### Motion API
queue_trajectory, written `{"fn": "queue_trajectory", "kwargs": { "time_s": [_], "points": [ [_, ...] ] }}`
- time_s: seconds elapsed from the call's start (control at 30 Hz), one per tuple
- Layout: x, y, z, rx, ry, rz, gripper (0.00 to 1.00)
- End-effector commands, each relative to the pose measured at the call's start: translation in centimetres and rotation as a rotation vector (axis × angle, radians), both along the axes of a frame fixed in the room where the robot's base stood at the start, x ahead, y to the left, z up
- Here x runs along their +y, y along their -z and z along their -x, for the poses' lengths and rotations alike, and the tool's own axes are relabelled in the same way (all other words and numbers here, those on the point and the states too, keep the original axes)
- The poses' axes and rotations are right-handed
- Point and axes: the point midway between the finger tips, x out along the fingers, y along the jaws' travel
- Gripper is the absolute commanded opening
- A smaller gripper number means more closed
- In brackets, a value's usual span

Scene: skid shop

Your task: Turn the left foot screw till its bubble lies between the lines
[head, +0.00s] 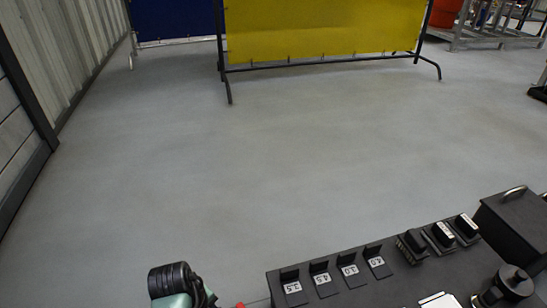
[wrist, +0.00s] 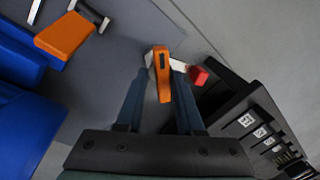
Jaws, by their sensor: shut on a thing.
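My gripper (wrist: 160,78) shows in the wrist view, its two blue-grey fingers reaching up the picture. It is shut on an orange piece (wrist: 163,88) that stands between the fingertips, with pale metal around its top end. I cannot tell whether this piece is the left foot screw or a part on it. A small red block (wrist: 199,77) lies just right of the right fingertip. No bubble or level lines can be made out in either view. The head view does not show the fingers.
In the wrist view a dark rack with labels (wrist: 246,119) stands close on the right; blue bodies (wrist: 22,125) and another orange part (wrist: 66,35) are at left. The head view shows a black bench (head: 390,290) with labelled slots, a yellow screen (head: 320,28) and clear floor.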

Motion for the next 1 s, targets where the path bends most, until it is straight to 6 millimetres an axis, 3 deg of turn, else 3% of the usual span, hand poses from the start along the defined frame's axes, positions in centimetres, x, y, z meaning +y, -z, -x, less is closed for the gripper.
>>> {"fn": "queue_trajectory", "kwargs": {
  "time_s": [0.37, 0.57, 0.6, 0.7, 1.0],
  "points": [
    [-0.40, -0.43, -0.56, -0.017, 0.164, 0.003, 0.00],
    [-0.45, -0.32, -0.58, -0.019, 0.172, 0.002, 0.00],
    [-0.46, -0.32, -0.57, -0.019, 0.172, 0.002, 0.41],
    [-0.40, -0.29, -0.52, -0.017, 0.171, 0.003, 0.59],
    [-0.22, -0.29, -0.26, -0.010, 0.164, 0.003, 0.60]
  ]
}}
